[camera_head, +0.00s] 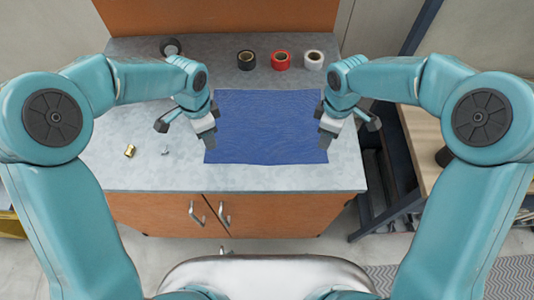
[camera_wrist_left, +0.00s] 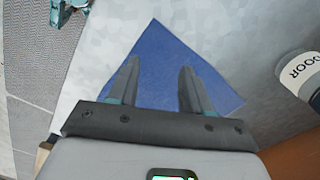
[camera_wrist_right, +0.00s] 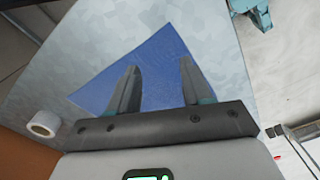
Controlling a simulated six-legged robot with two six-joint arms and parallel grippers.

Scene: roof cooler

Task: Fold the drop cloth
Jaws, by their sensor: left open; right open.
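The blue drop cloth (camera_head: 265,125) lies spread flat, roughly rectangular, on the grey worktop in the head view. It also shows in the left wrist view (camera_wrist_left: 160,62) and the right wrist view (camera_wrist_right: 150,70). My left gripper (camera_head: 209,140) is at the cloth's left edge, near its front left part. Its fingers (camera_wrist_left: 158,80) are apart with nothing between them but a view of the cloth. My right gripper (camera_head: 325,138) is at the cloth's right edge, near its front right part. Its fingers (camera_wrist_right: 160,82) are apart and empty. I cannot tell whether the fingertips touch the cloth.
Behind the cloth stand a black tape roll (camera_head: 246,59), a red roll (camera_head: 281,60) and a white roll (camera_head: 313,60). A dark ring-shaped roll (camera_head: 171,47) is at back left. A brass piece (camera_head: 130,150) and a small metal piece (camera_head: 165,150) lie left. The worktop (camera_head: 270,178) is clear in front.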

